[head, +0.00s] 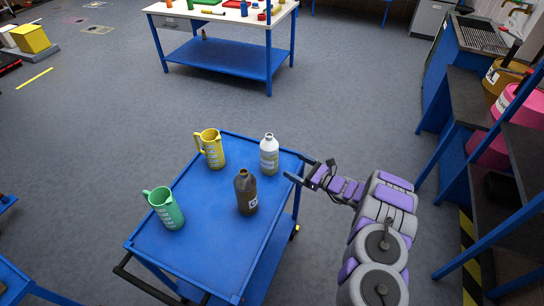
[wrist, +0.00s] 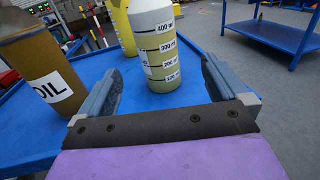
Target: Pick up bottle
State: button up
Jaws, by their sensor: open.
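Two bottles stand upright on the blue cart (head: 205,225). One is a pale bottle (head: 269,155) with volume marks, near the cart's far right corner. The other is a brown bottle (head: 245,195) with a label, closer to the cart's middle. My gripper (head: 296,170) is open at the cart's right edge, beside the pale bottle. In the wrist view the pale bottle (wrist: 155,45) stands ahead, between the directions of my open fingers (wrist: 160,85), with nothing held. The brown bottle (wrist: 40,75), labelled OIL, is to the left of the fingers. The pale bottle's top is cut off there.
A yellow jug (head: 211,150) and a green jug (head: 165,209) also stand on the cart. A blue-framed table (head: 230,12) with coloured items is at the back. Shelving with pink containers (head: 508,110) stands at the right. Grey floor (head: 370,90) is open beyond the cart.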

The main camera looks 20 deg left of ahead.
aim_at(277, 157)
jog(key=x, duration=0.4)
jog(key=b+x, duration=0.1)
jog(key=x, duration=0.4)
jog(key=shift+s+f, duration=0.2)
jog(key=shift+s, duration=0.05)
jog(key=shift+w+a, duration=0.1)
jog(key=shift+a, duration=0.1)
jog(key=shift+w+r, duration=0.1)
jog(key=shift+r, duration=0.15)
jog(key=shift+w+a+r+b, duration=0.1)
jog(key=shift+a+b, duration=0.15)
jog(key=shift+b, duration=0.05)
jog(key=b+x, duration=0.1)
jog(key=x, duration=0.3)
jog(key=shift+a+r, duration=0.15)
jog(key=shift+a, duration=0.3)
jog(key=shift+d+r, duration=0.15)
jog(key=shift+d, duration=0.3)
jog(key=c, duration=0.6)
jog(key=shift+a, duration=0.2)
jog(key=c, duration=0.7)
